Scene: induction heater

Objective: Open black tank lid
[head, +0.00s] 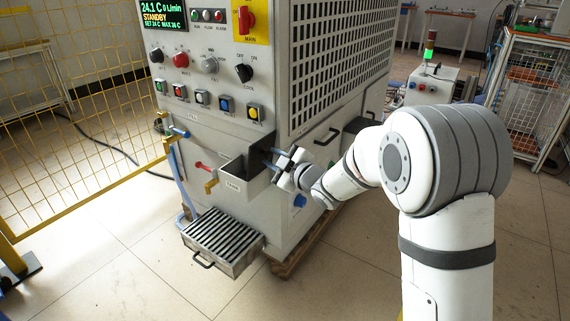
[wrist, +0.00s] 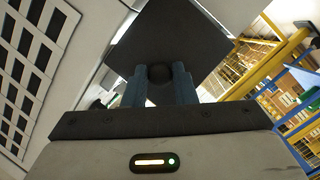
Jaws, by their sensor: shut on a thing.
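The black tank lid (wrist: 165,38) is a dark flat plate in the wrist view, with a round dark knob (wrist: 160,75) on the face toward me. My gripper (wrist: 160,88) has its two blue-grey fingers shut on this knob, one on each side. In the head view my gripper (head: 272,159) is at the right side of the grey tank box (head: 232,186) on the front of the machine.
The grey machine (head: 215,125) carries a display, buttons and a red main switch (head: 243,19). A red-handled valve (head: 205,167) is left of the tank. A slatted drawer (head: 222,238) juts out below. A yellow mesh fence (head: 75,110) stands at left. The front floor is clear.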

